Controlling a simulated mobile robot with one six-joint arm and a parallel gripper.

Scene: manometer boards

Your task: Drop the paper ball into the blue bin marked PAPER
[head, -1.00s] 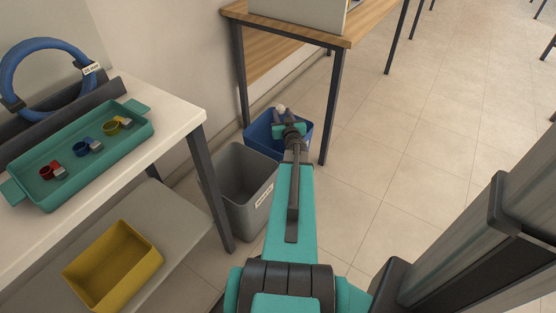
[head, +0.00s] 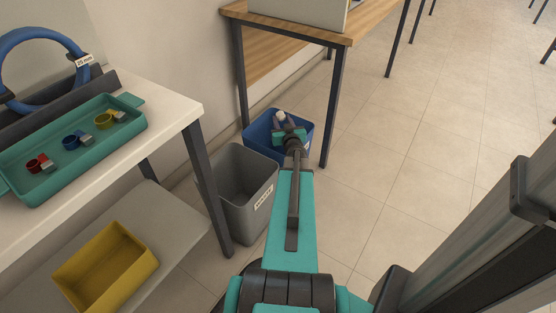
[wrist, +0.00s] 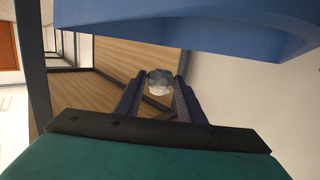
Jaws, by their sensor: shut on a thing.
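The paper ball (head: 281,116) is a small whitish lump held between the fingertips of my gripper (head: 284,121). In the wrist view the ball (wrist: 159,82) sits between the two dark fingers, which are shut on it. The blue bin (head: 262,135) stands on the floor beneath the wooden table, and my gripper is at its opening in the head view. In the wrist view the blue bin's wall (wrist: 200,20) fills the top, close to the fingers. My gripper and arm hide part of the bin, and its marking cannot be read.
A grey bin (head: 238,195) with a label stands just left of my arm. The wooden table (head: 300,32) has a dark leg (head: 338,105) right of the blue bin. A white bench (head: 150,120) with a green tray (head: 75,150) is at left. Open floor lies right.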

